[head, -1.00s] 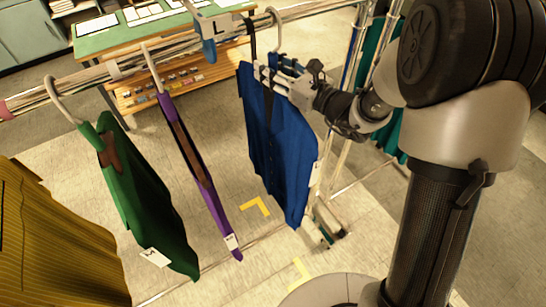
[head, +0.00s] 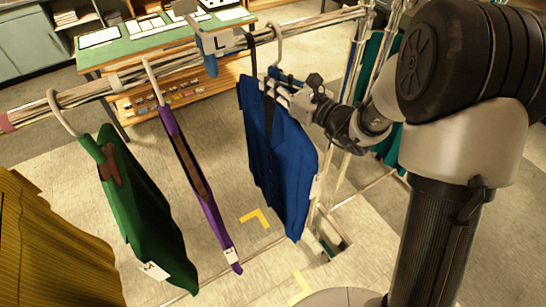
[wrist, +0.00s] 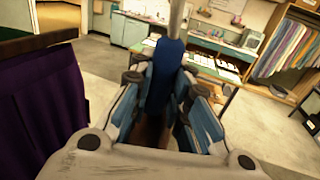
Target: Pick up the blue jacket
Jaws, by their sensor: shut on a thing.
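The blue jacket (head: 280,155) hangs on a light hanger whose hook (head: 277,42) is over the rail (head: 140,76). A pale tag shows on its right edge. My gripper (head: 275,86) is at the top of the jacket from the right, just below the hook. In the wrist view the fingers (wrist: 160,105) are closed around the blue top (wrist: 163,72), with the pale hook stem rising above it. The fingers hide whether they press on cloth or on the hanger neck.
A purple garment (head: 190,165), a green one (head: 145,210) and a mustard one (head: 50,245) hang to the left. A grey-and-blue clip marked L (head: 214,42) sits on the rail close by. A green-topped table (head: 110,50) stands behind. Teal clothing (head: 388,140) hangs behind my arm.

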